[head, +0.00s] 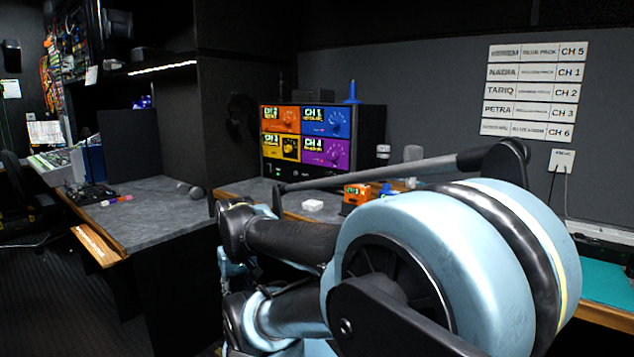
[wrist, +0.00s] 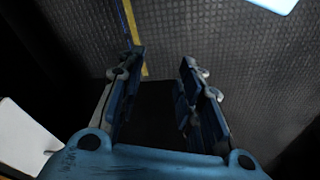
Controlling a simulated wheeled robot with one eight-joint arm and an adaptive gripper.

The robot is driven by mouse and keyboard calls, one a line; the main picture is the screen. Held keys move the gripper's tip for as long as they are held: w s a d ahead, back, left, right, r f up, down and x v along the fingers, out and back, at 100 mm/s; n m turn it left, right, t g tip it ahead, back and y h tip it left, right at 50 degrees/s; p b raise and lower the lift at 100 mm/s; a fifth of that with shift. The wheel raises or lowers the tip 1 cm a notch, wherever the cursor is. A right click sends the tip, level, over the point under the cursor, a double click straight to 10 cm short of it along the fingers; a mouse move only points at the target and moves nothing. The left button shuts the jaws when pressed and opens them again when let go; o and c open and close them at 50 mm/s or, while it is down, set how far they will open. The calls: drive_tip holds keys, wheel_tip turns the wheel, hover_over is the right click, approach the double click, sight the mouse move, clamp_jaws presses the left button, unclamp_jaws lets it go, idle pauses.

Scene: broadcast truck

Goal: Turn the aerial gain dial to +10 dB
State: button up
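A black rack unit (head: 377,125) stands on the back desk in the head view. Its front has an orange panel (head: 280,119), a blue panel (head: 325,122), a yellow panel (head: 280,147) and a purple panel (head: 326,153). Round knobs show on these panels. I cannot tell which dial is the aerial gain dial, and no +10 dB mark is readable. My gripper (wrist: 162,63) is open and empty in the wrist view, with its two fingers apart over dark floor. It is well away from the rack, which the wrist view does not show.
My arm fills the lower middle of the head view. A blue antenna-like object (head: 352,93) tops the rack. The left grey desk (head: 150,215) has clear room. A channel list (head: 532,91) hangs behind.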

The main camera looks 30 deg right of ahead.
drive_tip(key=shift+w+a, duration=0.15)
drive_tip(key=shift+w, duration=0.35)
drive_tip(key=shift+o, duration=1.3)
drive_tip(key=w+d+r+n+t+h, duration=0.1)
drive_tip(key=w+d+r+n+h, duration=0.3)
drive_tip(key=w+d+r+n, duration=0.5)
drive_tip(key=w+d+r+n+t+h, duration=0.1)
drive_tip(key=w+d+r+n+h, duration=0.45)
drive_tip(key=d, duration=0.65)
drive_tip(key=w+d+r+n+t+h, duration=0.1)
drive_tip(key=w+d+r+n+h, duration=0.2)
drive_tip(key=w+d+r+n, duration=0.6)
drive_tip(key=shift+m, duration=0.85)
drive_tip(key=x, duration=1.8)
drive_tip(key=shift+w+a+f, duration=0.1)
drive_tip(key=shift+w, duration=0.25)
drive_tip(key=c, duration=1)
